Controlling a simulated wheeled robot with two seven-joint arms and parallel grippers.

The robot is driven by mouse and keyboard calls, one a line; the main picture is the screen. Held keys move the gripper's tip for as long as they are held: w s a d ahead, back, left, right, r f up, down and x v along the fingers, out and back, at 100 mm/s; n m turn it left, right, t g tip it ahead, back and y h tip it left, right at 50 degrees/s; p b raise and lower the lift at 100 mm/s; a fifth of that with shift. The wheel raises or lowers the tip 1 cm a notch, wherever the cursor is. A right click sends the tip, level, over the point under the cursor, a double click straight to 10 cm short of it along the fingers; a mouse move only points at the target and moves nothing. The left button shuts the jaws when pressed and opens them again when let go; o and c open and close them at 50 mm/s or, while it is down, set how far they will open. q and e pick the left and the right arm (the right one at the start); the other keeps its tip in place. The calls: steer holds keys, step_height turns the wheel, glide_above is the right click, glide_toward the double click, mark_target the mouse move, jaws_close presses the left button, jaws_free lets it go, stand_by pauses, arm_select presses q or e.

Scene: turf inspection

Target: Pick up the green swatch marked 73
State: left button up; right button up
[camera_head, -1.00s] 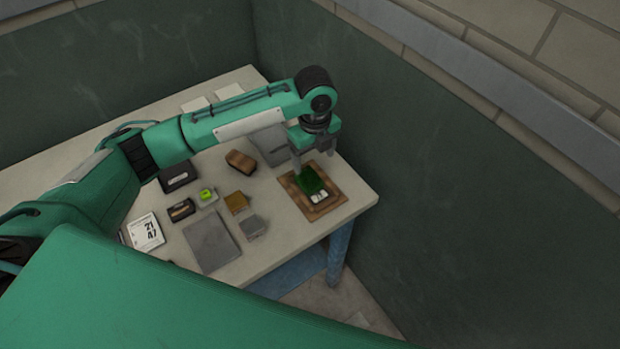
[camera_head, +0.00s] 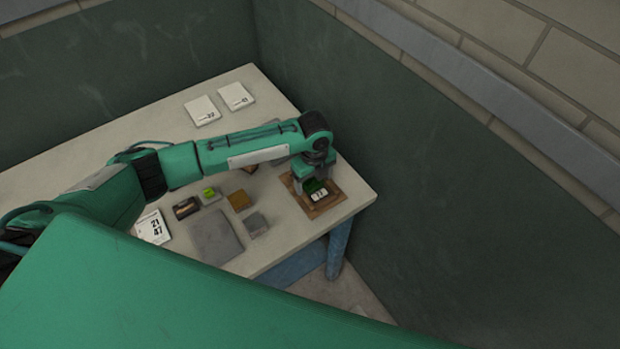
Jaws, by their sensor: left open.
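The green swatch (camera_head: 313,186) lies on a brown wooden tray (camera_head: 329,206) at the right end of the table. A white label (camera_head: 319,195) with dark digits shows at its front edge; the digits are too small to read surely. My left gripper (camera_head: 311,184) is open and low over the tray, with its fingers around the swatch's sides as far as I can see. The gripper hides part of the swatch's far side, and I cannot tell whether the fingers touch it. My right gripper is not in view.
On the table (camera_head: 286,237) are a grey plate (camera_head: 215,236), an ochre block (camera_head: 240,200), a grey block (camera_head: 257,224), a dark brush-like item (camera_head: 186,208), a box with a lime top (camera_head: 210,195) and a card with numbers (camera_head: 153,228). Two white cards (camera_head: 202,110) lie behind my arm. A dark green wall stands close at right.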

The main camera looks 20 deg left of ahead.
arm_select(q)
steer(key=shift+c, duration=0.3)
steer(key=c, duration=1)
steer(key=shift+o, duration=0.2)
steer(key=shift+r, duration=0.2)
